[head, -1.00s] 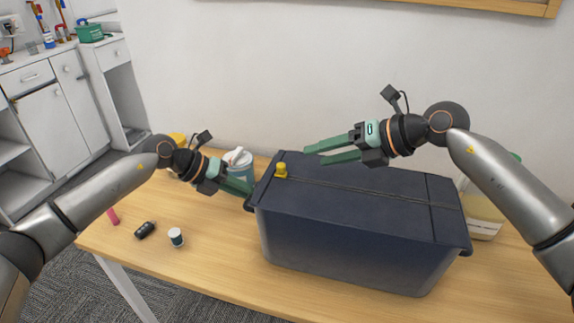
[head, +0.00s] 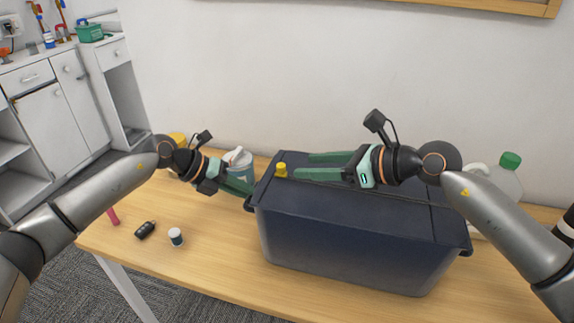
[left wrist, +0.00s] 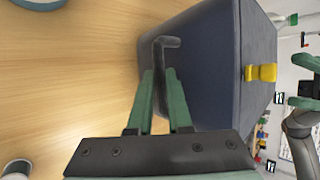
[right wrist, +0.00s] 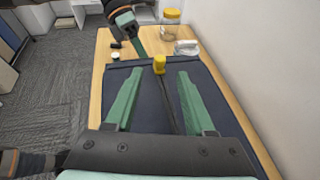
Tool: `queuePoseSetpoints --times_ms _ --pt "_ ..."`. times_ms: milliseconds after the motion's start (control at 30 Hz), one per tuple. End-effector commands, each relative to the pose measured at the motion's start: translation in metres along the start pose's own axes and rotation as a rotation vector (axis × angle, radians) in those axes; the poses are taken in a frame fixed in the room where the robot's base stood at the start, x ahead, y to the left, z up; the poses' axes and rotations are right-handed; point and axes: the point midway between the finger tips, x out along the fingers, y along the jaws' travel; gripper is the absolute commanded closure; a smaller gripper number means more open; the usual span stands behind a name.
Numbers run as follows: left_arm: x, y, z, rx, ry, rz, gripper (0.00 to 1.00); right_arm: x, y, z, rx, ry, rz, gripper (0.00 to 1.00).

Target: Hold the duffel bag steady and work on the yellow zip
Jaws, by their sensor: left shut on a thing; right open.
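The dark blue duffel bag (head: 340,240) stands upright on the wooden table. Its yellow zip pull (head: 281,170) sits on top at the left end of the zip line; it also shows in the left wrist view (left wrist: 262,73) and the right wrist view (right wrist: 159,65). My left gripper (head: 248,192) is shut on the dark handle (left wrist: 162,58) at the bag's left end. My right gripper (head: 303,165) is open above the bag's top, its fingers pointing left toward the zip pull. In the right wrist view the pull lies just beyond and between the fingertips.
A small cup (head: 176,237), a black key fob (head: 145,230) and a pink item (head: 113,216) lie at the left. A jug with a green cap (head: 510,160) stands behind the bag at right. The wall is close behind.

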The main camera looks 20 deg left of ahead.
Motion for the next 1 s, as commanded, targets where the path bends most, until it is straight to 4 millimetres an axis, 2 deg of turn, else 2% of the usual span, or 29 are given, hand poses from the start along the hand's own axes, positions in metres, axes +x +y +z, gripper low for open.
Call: queuePoseSetpoints --times_ms 100,300,500,767,1000 --pt "-0.001 -0.001 0.001 0.001 -0.003 -0.001 1.0 0.026 0.001 0.001 0.002 -0.001 0.002 0.46" --pt "-0.001 -0.001 0.001 0.001 -0.003 -0.001 1.0 0.055 0.0 0.0 0.002 0.0 0.0 0.46" --pt "-0.001 -0.001 0.001 0.001 -0.003 -0.001 1.0 0.066 0.0 0.0 0.002 0.001 -0.001 0.46" --pt "-0.001 -0.001 0.001 0.001 -0.003 -0.001 1.0 0.068 0.0 0.0 0.001 0.001 -0.001 0.46" --pt "-0.001 -0.001 0.001 0.001 -0.003 -0.001 1.0 0.067 0.0 0.0 0.002 0.001 -0.001 0.71"
